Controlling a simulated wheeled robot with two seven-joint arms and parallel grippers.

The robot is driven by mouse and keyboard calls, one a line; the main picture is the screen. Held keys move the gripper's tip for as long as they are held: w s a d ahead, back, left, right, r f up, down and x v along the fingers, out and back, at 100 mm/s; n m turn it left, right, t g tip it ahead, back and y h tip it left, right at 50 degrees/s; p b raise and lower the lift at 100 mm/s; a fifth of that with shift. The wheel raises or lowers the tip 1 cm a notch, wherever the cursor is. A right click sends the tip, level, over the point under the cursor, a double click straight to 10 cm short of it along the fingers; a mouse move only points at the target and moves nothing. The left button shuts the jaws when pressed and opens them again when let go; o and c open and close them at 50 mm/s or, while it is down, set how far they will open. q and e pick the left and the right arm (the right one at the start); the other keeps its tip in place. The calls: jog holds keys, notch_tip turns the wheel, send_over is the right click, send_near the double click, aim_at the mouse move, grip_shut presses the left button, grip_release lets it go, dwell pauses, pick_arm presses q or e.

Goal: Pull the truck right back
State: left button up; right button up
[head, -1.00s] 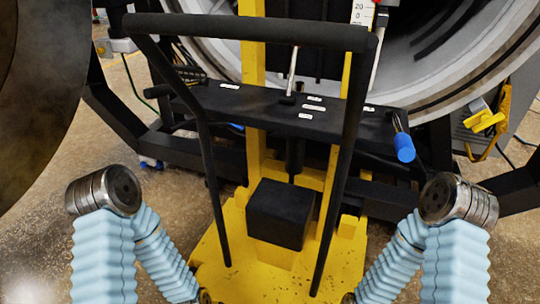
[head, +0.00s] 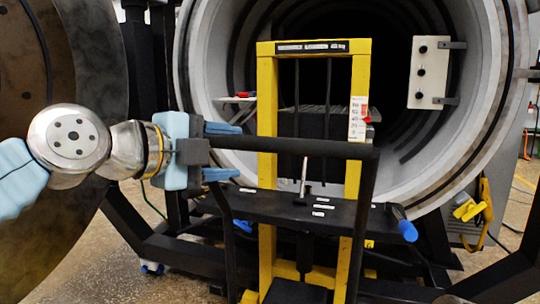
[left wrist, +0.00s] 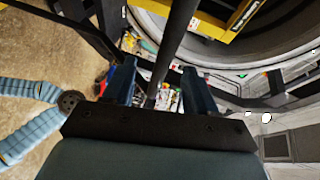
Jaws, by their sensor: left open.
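The truck is a yellow lift truck with an upright yellow mast (head: 267,110) and a black tube handle (head: 300,148), in front of the furnace mouth. My left gripper (head: 224,151) is at the left end of the handle's top bar. Its blue fingers are open, one above the bar and one below. In the left wrist view the bar (left wrist: 172,50) runs between the two fingers of my left gripper (left wrist: 160,90), and it does not look clamped. The truck's base is cut off below the head view. My right gripper is not in view.
The round furnace chamber (head: 488,110) is behind the truck, with its big door (head: 95,45) open at the left. Dark frame legs stand on both sides.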

aim_at(267, 144)
pick_arm(q)
jog(key=shift+m, duration=0.4)
jog(key=p+x, duration=0.1)
jog(key=x, duration=0.3)
jog(key=r+p+x, duration=0.1)
jog(key=p+x, duration=0.1)
jog(key=x, duration=0.1)
jog(key=d+p+x, duration=0.1)
jog(key=p+x, duration=0.1)
jog(key=x, duration=0.2)
jog(key=shift+d+r, duration=0.2)
jog(key=shift+r, duration=0.1)
jog(key=shift+w+d+f, duration=0.15)
jog(key=shift+w+d, duration=0.05)
jog(key=shift+w, duration=0.15)
grip_shut()
